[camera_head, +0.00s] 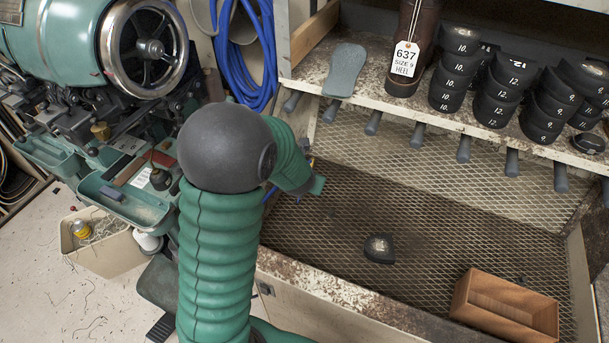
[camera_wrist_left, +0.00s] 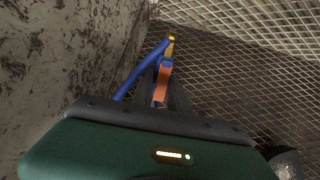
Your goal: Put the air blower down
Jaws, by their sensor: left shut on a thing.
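The air blower (camera_wrist_left: 161,83) shows in the left wrist view, with an orange and blue body, a yellow fitting at its far end and a blue hose (camera_wrist_left: 142,72). My left gripper (camera_wrist_left: 166,98) is shut on it; the dark fingers partly hide it. The blower is over or near the wire mesh floor of the bench; I cannot tell whether it touches. In the head view my left arm bends over the bench's left end, and its green wrist (camera_head: 316,185) hides the fingers and most of the blower. My right gripper is not in view.
The mesh-floored bench (camera_head: 440,275) holds a black heel piece (camera_head: 379,248) and a wooden box (camera_head: 505,308). A shelf (camera_head: 350,92) above carries stacked black heels (camera_head: 455,68) and a tagged brown cylinder (camera_head: 414,45). A green machine (camera_head: 60,45) stands left. Much mesh is clear.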

